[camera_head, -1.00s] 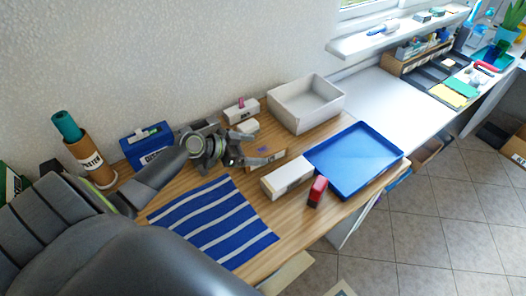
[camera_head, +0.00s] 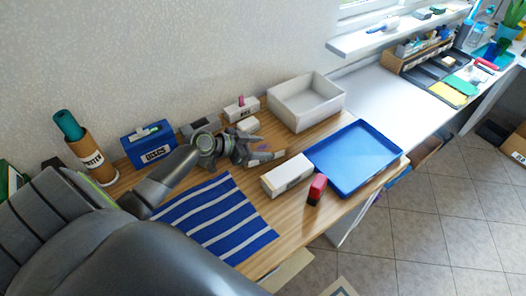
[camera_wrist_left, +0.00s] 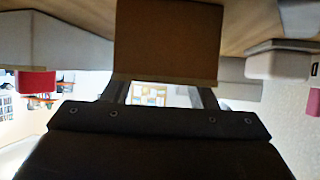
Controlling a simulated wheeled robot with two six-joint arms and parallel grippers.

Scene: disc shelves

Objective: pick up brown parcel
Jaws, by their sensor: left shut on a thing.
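The brown parcel (camera_wrist_left: 167,42) fills the upper middle of the left wrist view as a plain brown block, with my left gripper's (camera_wrist_left: 160,94) two fingers at its lower edge. My left gripper (camera_head: 266,156) is shut on it. In the head view the gripper is over the wooden table, behind the white box, and its fingers hide most of the parcel. I cannot tell whether the parcel still touches the table. My right gripper is in neither view.
A white box (camera_head: 287,175) and a red object (camera_head: 317,188) stand close in front. A blue tray (camera_head: 350,183) lies to the right, with a grey-white bin (camera_head: 330,112) behind. A striped blue cloth (camera_head: 215,222) lies at left front. A blue box (camera_head: 147,147) stands behind left.

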